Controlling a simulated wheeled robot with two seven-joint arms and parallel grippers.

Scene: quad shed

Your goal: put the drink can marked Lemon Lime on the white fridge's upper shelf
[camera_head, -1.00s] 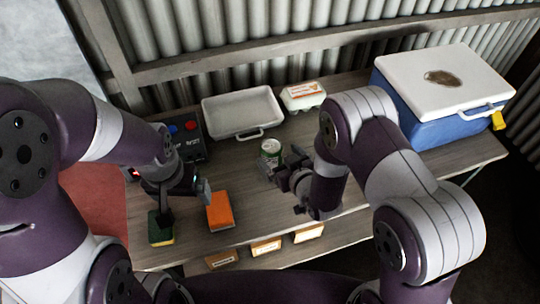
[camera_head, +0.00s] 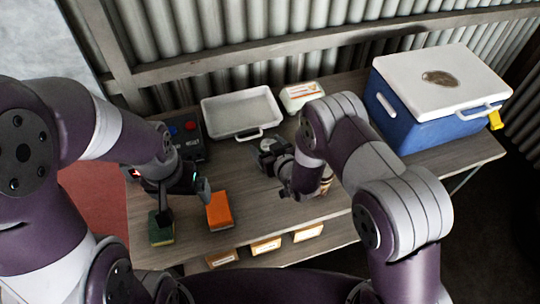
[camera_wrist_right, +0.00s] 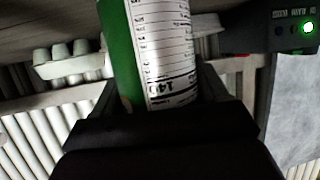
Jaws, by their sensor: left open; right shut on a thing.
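A green and white drink can (camera_wrist_right: 160,50) fills the middle of the right wrist view. A nutrition panel faces that camera, and I cannot read a flavour name. My right gripper (camera_head: 268,152) is shut on the can, with the dark jaws on either side of it. In the head view only the can's pale top (camera_head: 268,145) shows between the fingers, over the workbench. My left gripper (camera_head: 184,198) is open and empty, above the bench's left part near the sponges. I see no white fridge in either view.
A blue cooler (camera_head: 430,128) with a white lid stands at the right.

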